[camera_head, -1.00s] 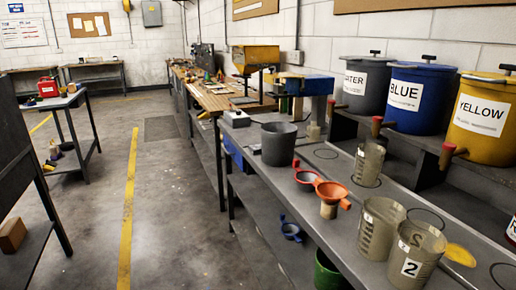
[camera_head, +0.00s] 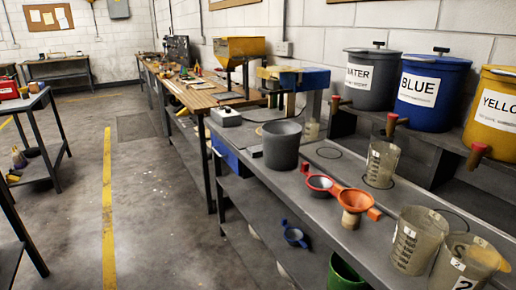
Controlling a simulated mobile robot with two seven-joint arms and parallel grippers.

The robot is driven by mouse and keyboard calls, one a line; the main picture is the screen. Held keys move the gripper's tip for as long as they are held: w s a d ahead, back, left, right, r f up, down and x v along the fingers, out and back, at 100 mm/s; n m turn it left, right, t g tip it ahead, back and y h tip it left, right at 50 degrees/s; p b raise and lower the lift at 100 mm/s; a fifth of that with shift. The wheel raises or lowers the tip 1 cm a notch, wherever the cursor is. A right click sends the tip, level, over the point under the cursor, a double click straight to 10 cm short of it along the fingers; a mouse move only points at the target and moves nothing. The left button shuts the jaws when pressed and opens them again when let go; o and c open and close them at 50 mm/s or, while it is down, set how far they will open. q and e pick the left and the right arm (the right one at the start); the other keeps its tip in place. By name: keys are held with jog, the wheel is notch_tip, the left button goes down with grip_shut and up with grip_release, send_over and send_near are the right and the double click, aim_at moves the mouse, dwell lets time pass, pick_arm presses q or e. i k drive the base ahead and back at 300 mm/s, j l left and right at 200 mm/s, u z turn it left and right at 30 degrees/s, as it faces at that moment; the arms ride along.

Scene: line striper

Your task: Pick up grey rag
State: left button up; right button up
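I cannot make out a grey rag anywhere in the head view. The dark grey shape on the right bench is a bucket (camera_head: 283,145), not cloth. Small items on the far wooden workbench (camera_head: 190,96) are too small to tell apart. A small yellow and purple object (camera_head: 19,158) lies on the lower shelf of the left table. Neither of my grippers is in view.
The grey bench (camera_head: 330,185) on the right carries measuring beakers (camera_head: 417,240), a red funnel (camera_head: 319,184) and an orange funnel (camera_head: 355,200). WATER (camera_head: 369,82), BLUE (camera_head: 431,95) and YELLOW (camera_head: 493,110) buckets stand behind. The floor (camera_head: 160,220) along the yellow line is clear.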

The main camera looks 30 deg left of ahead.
aim_at(255, 152)
jog(key=i+j, duration=0.15)
jog(key=j, duration=0.25)
jog(key=i+j+z, duration=0.1)
jog(key=j, duration=0.25)
jog(key=i+j, duration=0.15)
jog(key=j, duration=0.25)
jog(key=i+j+z, duration=0.1)
jog(key=j, duration=0.3)
jog(key=i+j, duration=0.15)
jog(key=j, duration=0.25)
jog(key=i+j+z, duration=0.1)
jog(key=j, duration=0.25)
